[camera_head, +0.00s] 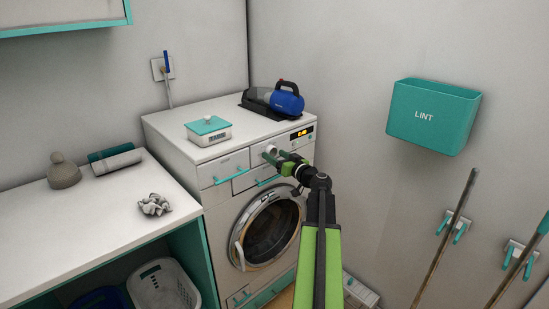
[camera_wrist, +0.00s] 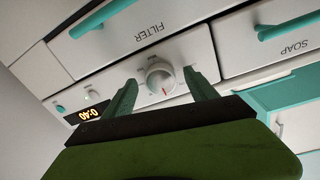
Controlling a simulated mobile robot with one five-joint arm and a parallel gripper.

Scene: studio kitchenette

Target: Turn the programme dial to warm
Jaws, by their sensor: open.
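The programme dial (camera_wrist: 159,72) is a round white knob with a red mark on the machine's pale control panel (camera_wrist: 104,82). In the head view the dial (camera_head: 271,149) shows at the front of the white washing machine (camera_head: 215,205), partly behind my gripper (camera_head: 274,156). In the wrist view my gripper (camera_wrist: 160,77) is open, with one dark green finger on each side of the dial. A gap seems to show between each finger and the knob; I cannot tell how deep the fingers reach. Labels around the dial are too small to read.
A lit display (camera_wrist: 88,114) sits beside the dial. Drawers marked FILTER (camera_wrist: 150,30) and SOAP (camera_wrist: 270,40) have teal handles. A white box with a teal lid (camera_head: 208,130) and a blue handheld vacuum (camera_head: 287,100) stand on top. A teal LINT bin (camera_head: 432,115) hangs right.

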